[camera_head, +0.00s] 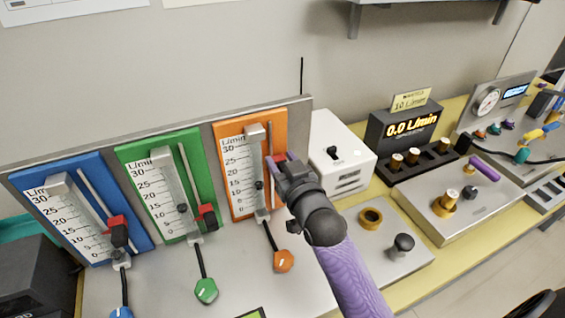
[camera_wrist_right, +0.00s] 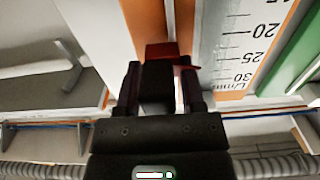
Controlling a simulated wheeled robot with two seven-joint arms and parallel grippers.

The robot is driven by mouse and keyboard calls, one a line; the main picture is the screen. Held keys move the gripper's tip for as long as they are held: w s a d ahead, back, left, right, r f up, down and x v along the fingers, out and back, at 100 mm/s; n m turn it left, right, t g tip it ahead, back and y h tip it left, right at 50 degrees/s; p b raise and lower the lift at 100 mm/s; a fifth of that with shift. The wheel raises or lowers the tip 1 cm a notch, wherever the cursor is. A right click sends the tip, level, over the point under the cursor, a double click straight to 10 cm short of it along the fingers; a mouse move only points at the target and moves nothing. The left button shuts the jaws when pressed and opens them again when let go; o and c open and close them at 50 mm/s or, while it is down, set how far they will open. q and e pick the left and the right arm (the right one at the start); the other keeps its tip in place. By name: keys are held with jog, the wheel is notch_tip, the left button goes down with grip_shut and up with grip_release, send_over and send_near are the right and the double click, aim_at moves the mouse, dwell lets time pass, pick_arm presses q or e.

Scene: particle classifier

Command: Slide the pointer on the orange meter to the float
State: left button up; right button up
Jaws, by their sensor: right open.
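The orange meter (camera_head: 240,203) is the right-hand one of three upright panels, with a printed L/min scale and a clear tube. Its float (camera_head: 259,185) is a small dark ball in the tube, near the middle to lower scale. My right gripper (camera_head: 279,163) is at the meter's right side, its tips higher than the float. In the right wrist view, the pointer, a red piece with a black block (camera_wrist_right: 158,80), sits between the open fingers of my right gripper (camera_wrist_right: 161,82). Finger contact is unclear. In the head view the pointer is mostly hidden by the gripper. My left gripper is out of view.
The green meter (camera_head: 133,158) and blue meter (camera_head: 142,232) stand to the left, with red-and-black pointers. An orange knob (camera_head: 283,261) lies below the orange meter. A white box (camera_head: 340,150) with a black switch stands close right of my gripper.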

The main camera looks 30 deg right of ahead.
grip_shut()
dwell(1.4)
